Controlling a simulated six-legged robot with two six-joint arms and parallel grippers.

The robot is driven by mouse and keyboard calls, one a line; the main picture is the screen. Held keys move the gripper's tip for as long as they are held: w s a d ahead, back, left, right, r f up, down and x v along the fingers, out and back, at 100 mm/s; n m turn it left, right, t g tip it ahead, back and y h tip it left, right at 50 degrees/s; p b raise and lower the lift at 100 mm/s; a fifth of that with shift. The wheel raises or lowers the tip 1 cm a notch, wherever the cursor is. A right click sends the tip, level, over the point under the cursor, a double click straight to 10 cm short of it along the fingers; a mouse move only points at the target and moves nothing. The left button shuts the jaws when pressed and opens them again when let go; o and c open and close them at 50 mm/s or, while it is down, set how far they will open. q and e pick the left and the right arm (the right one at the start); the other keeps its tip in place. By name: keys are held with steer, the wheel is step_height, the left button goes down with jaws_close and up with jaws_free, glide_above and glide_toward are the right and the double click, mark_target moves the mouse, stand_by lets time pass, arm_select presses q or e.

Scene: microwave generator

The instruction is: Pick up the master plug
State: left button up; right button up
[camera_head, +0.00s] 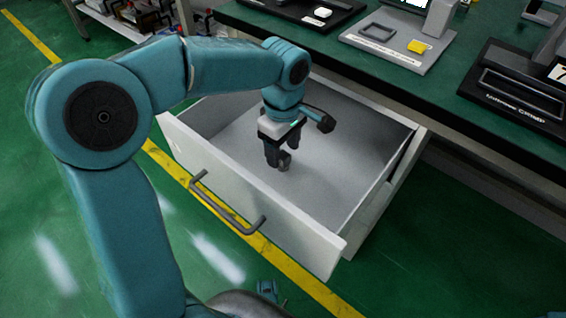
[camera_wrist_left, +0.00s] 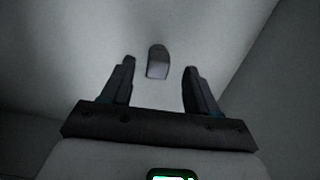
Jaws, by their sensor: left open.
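An open white drawer (camera_head: 345,205) with a grey bar handle stands pulled out below the workbench. My left gripper (camera_head: 279,166) points down into it, over its grey floor. In the left wrist view my left gripper (camera_wrist_left: 160,77) is open, its two dark fingers apart. A small dark grey block with a rounded top, probably the master plug (camera_wrist_left: 158,61), lies on the drawer floor. In that view it shows between and just beyond the fingertips, and no contact is visible. In the head view I cannot make it out clearly behind the gripper. My right gripper is not in view.
The drawer walls surround my gripper. A shelf with parts (camera_head: 135,15) stands at the upper left. The floor left of the drawer is clear.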

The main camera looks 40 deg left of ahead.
mark_target(283, 154)
arm_select(q)
step_height(283, 154, down, 4)
steer(key=shift+w+a+f+b, duration=0.1)
steer(key=shift+w+b, duration=0.05)
steer(key=shift+b, duration=0.6)
steer(key=shift+r, duration=0.2)
jaws_close()
steer(key=shift+r, duration=0.1)
step_height(283, 154, up, 20)
steer(key=p, duration=0.8)
steer(key=shift+p, duration=0.35)
